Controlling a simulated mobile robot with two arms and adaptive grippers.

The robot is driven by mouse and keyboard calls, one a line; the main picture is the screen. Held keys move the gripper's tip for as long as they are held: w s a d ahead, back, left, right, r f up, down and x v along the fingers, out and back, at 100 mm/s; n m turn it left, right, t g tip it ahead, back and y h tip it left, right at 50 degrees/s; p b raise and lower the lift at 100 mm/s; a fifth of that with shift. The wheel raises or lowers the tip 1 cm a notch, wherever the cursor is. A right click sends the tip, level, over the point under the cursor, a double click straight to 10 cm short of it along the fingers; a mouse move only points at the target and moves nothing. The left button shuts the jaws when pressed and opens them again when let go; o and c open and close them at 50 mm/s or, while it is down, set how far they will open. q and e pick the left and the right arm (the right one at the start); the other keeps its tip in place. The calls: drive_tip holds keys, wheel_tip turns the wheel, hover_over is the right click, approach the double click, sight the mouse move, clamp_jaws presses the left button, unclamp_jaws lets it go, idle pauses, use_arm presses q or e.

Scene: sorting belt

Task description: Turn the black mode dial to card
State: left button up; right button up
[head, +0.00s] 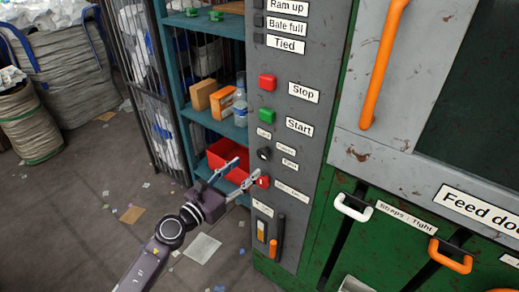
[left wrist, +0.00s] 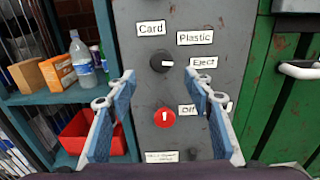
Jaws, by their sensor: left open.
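The black mode dial (head: 264,154) is on the grey control panel, above a red switch knob (head: 263,182). In the left wrist view the dial (left wrist: 160,62) has a white mark pointing right, towards the Eject label (left wrist: 203,62). The Card label (left wrist: 151,29) is at its upper left and the Plastic label (left wrist: 195,37) at its upper right. My left gripper (head: 247,168) is open and empty, in front of the panel. In its wrist view the fingertips (left wrist: 162,80) frame the space just below the dial; contact is not seen. My right gripper is not in view.
A teal shelf (head: 213,120) beside the panel holds orange boxes (head: 221,102), a bottle (head: 240,104) and a red bin (head: 228,157). Red Stop (head: 267,82) and green Start (head: 267,115) buttons sit above the dial. A white handle (head: 352,208) juts out at the right.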

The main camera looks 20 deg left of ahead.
sight(261, 156)
use_arm(q)
drive_tip(key=x, duration=0.3)
drive_tip(key=shift+w+d+r, duration=0.2)
drive_tip(key=shift+d, duration=0.15)
drive_tip(key=x, duration=0.3)
drive_tip(key=shift+w+a+f, duration=0.1)
drive_tip(key=shift+w+f, duration=0.05)
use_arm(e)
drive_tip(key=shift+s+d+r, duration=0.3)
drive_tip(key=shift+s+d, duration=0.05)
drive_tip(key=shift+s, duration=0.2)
use_arm(q)
drive_tip(key=c, duration=1.2)
drive_tip(key=shift+o, duration=0.2)
drive_tip(key=shift+p, duration=0.3)
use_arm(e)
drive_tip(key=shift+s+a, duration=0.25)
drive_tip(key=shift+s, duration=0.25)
